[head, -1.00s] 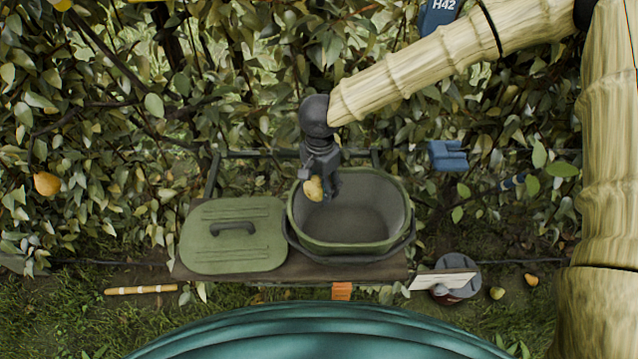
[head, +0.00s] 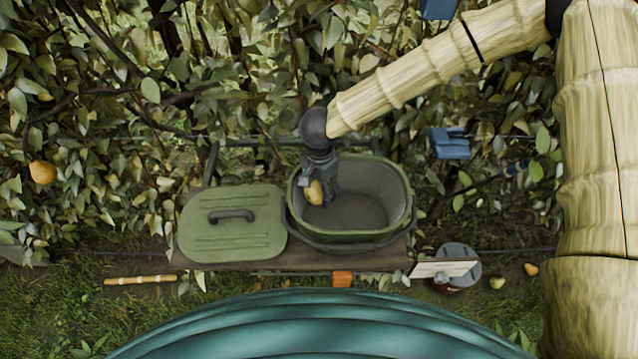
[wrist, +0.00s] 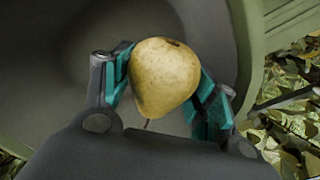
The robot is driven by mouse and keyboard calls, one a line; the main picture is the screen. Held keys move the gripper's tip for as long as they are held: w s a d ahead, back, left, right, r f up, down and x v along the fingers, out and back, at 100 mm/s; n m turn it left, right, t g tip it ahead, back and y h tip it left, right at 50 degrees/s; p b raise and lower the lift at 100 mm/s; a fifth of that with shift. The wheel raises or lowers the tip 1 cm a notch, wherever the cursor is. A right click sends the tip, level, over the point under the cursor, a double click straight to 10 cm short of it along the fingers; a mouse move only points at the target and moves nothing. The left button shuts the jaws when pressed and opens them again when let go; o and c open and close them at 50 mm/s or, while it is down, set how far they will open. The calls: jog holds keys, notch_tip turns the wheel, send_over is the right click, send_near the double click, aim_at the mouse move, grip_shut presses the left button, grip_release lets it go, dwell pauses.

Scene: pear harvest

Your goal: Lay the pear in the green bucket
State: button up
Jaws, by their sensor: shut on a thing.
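The yellow pear (head: 314,193) is held in my gripper (head: 321,192), over the left part of the open green bucket (head: 350,239). In the wrist view the pear (wrist: 164,78) sits between the two teal-padded fingers of my gripper (wrist: 163,90), with the grey inside of the bucket (wrist: 60,70) behind it. The bucket is upright on a bench, its dark handle lowered to the front. I cannot tell how far the pear is above the bucket floor.
The green lid (head: 232,237) lies on the bench (head: 300,259) left of the bucket. Two fallen fruits (head: 497,283) lie on the grass. A leafy hedge is behind. Another pear (head: 43,172) hangs at left.

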aim_at(319, 214)
jog(key=shift+f+b, duration=0.9)
jog(key=shift+f, duration=3.65)
jog(key=shift+f, duration=0.3)
jog(key=o, duration=1.2)
